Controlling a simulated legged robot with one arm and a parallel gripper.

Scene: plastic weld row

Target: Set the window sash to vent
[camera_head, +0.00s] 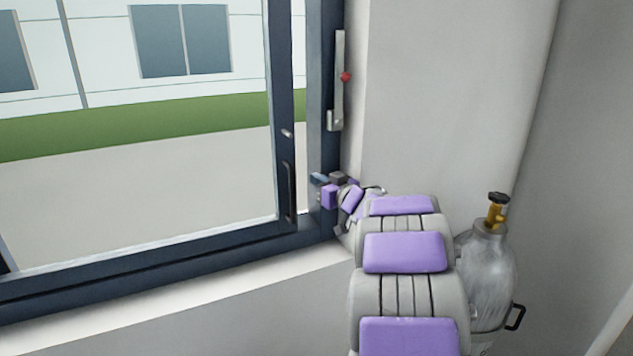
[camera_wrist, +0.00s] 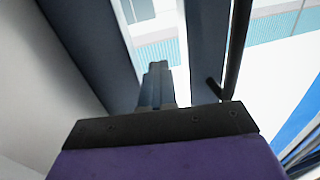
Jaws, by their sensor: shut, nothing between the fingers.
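The window sash (camera_head: 283,95) has a dark blue frame around clear glass. A narrow bright strip shows between its right upright and the fixed window frame (camera_head: 328,60), so it stands slightly ajar. A black pull handle (camera_head: 291,192) is on the sash's lower right; it also shows in the wrist view (camera_wrist: 238,45). A grey slotted stay bar (camera_head: 338,95) with a red knob (camera_head: 346,77) is at the fixed frame's right side. My gripper (camera_head: 318,179) is shut and empty, right of the handle by the frame. Its fingers show in the wrist view (camera_wrist: 157,72), pointing toward the gap.
A grey gas cylinder (camera_head: 487,270) with a brass valve stands right of my arm. A pale sill (camera_head: 180,293) runs below the window. The grey wall (camera_head: 440,90) closes off the right side. Outside are paving, grass and a white building.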

